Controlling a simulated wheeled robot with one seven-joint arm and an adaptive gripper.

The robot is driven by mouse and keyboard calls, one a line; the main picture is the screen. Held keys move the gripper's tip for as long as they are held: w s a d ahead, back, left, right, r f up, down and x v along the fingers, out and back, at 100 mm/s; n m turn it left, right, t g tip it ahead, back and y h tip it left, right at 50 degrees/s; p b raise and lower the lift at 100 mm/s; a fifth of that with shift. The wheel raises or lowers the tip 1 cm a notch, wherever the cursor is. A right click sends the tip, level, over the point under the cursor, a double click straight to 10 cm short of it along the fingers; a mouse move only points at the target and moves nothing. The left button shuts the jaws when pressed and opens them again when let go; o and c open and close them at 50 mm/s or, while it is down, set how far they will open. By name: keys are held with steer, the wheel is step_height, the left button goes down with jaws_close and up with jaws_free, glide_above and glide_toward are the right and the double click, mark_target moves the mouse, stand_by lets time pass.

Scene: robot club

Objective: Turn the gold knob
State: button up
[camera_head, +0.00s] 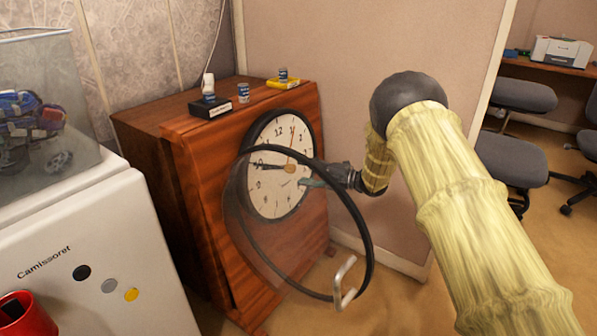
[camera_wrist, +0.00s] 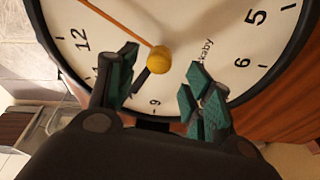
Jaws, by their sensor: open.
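The gold knob (camera_wrist: 159,60) is a small round ball at the centre of a white clock face (camera_wrist: 215,25), where the hands meet. In the head view the knob (camera_head: 291,169) shows just left of my gripper (camera_head: 314,181). My gripper, seen in the wrist view (camera_wrist: 161,72), is open, with its teal fingertips on either side of the knob's position. Nothing is held between them. I cannot tell how far the tips are from the knob in depth. The clock is set in the front of a wooden cabinet (camera_head: 205,165).
The clock's round glass door (camera_head: 371,262) with a black rim hangs open in front, its metal handle (camera_head: 345,283) low, near my arm. Small cans and boxes (camera_head: 211,107) stand on the cabinet. A white unit (camera_head: 95,245) with a glass case (camera_head: 70,125) is at left.

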steer(key=v, duration=0.8)
steer(key=shift+d, duration=0.1)
steer(key=s+d+f+m+t+h, duration=0.1)
steer(key=s+d+f+m+h, duration=0.15)
steer(key=s+f+m, duration=0.4)
steer(key=s+d+f+m+t+h, duration=0.1)
steer(key=s+d+f+m+h, duration=0.2)
steer(key=f, duration=0.7)
steer(key=s+d+f+m+t+h, duration=0.1)
steer(key=s+f+m+h, duration=0.2)
steer(key=s+f+m, duration=0.4)
steer(key=s+d+f+m+g+h, duration=0.1)
steer(key=s+f+m+g+h, duration=0.15)
steer(key=s+f, duration=0.45)
steer(key=s+d+f+m+g+h, duration=0.1)
steer(key=s+d+f+m, duration=0.15)
steer(key=s, duration=0.85)
steer(key=s+d+f+m+g+h, duration=0.15)
steer(key=s+f+m, duration=0.25)
steer(key=s, duration=0.5)
steer(key=s+r+m+g+h, duration=0.15)
steer(key=s+m+g, duration=0.3)
steer(key=s, duration=1.55)
step_height(320, 180, up, 28)
steer(key=p, duration=2.8)
steer(key=shift+w+n+h+p, duration=0.3)
steer(key=shift+w+h, duration=0.1)
steer(key=shift+r+g, duration=0.15)
steer(key=shift+g, duration=0.1)
